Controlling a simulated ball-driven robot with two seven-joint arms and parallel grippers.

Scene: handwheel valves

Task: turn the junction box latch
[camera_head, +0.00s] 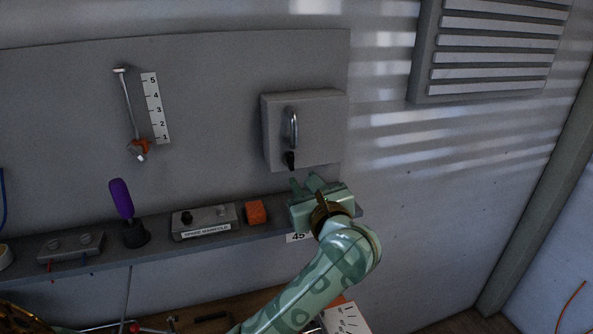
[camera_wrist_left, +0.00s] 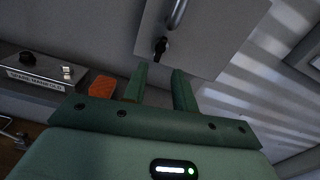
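The grey junction box (camera_head: 325,125) is mounted on the wall panel right of centre in the head view. It has a curved metal handle (camera_head: 292,128) and a small black latch (camera_head: 290,160) below it. In the left wrist view the box (camera_wrist_left: 215,38) is at the top, with the black latch (camera_wrist_left: 160,47) just beyond the fingertips. My left gripper (camera_head: 305,181) is just below the box, its fingers pointing up towards the latch. The fingers (camera_wrist_left: 160,78) are apart with nothing between them. My right gripper is not in view.
A shelf (camera_head: 270,221) below the box holds an orange block (camera_head: 256,212), a labelled spare manifold (camera_head: 205,221) and a purple-handled tool (camera_head: 121,198). A lever with a numbered scale (camera_head: 155,108) is on the panel. A louvred vent (camera_head: 497,47) is at upper right.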

